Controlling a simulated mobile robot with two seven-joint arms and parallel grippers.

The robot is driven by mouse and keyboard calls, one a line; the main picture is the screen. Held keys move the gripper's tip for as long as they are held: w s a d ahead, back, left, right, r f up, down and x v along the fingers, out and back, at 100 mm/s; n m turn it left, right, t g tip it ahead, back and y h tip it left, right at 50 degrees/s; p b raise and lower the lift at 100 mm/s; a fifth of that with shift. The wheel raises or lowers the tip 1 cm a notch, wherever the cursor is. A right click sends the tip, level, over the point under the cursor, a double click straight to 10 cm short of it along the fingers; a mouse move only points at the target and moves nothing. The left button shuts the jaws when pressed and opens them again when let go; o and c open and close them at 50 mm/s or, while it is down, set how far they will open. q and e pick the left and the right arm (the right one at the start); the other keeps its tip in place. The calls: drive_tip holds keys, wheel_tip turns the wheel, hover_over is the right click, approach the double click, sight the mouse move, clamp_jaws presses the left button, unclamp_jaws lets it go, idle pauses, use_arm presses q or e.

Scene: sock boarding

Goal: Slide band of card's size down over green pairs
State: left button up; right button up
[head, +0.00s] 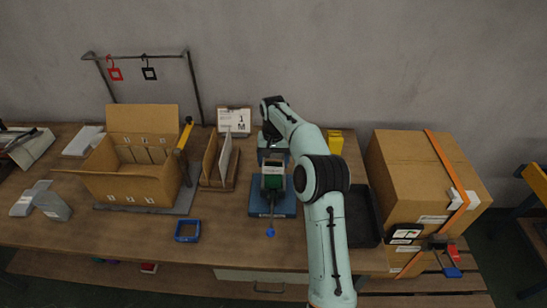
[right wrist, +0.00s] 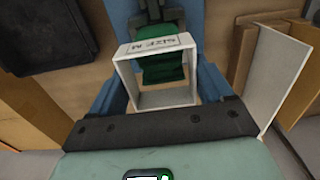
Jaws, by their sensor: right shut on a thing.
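A white square band (right wrist: 155,47) with "SIZE M" printed on it is in my right gripper (head: 273,160). The dark jaw edge (right wrist: 160,125) spans the right wrist view below the band. Green pairs (right wrist: 165,68) show through the band's opening and beyond its upper wall. I cannot tell whether the band is around them or just above. In the head view the green pairs (head: 272,182) stand on a blue base (head: 285,208), partly hidden by the gripper. A white printed card (head: 234,121) stands behind, to the left. My left gripper is out of view.
A blue band (head: 187,231) lies at the front of the table. Red (head: 115,74) and black (head: 149,73) square bands hang on a rack. An open carton (head: 125,188), a wooden divider (head: 232,168) and a dark tray (head: 362,215) flank the base.

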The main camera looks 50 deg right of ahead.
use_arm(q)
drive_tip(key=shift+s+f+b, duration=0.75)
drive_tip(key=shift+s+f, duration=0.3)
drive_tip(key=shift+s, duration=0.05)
use_arm(e)
drive_tip(key=shift+f, duration=3.8)
drive_tip(key=o, duration=0.9)
wheel_tip(320, 180, up, 13)
drive_tip(key=shift+w+p, duration=0.1)
drive_tip(key=shift+p, duration=1.1)
drive_tip(key=shift+r, duration=0.2)
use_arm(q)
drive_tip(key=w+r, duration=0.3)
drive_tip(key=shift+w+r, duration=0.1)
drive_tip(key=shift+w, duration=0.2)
use_arm(e)
drive_tip(key=shift+f, duration=0.1)
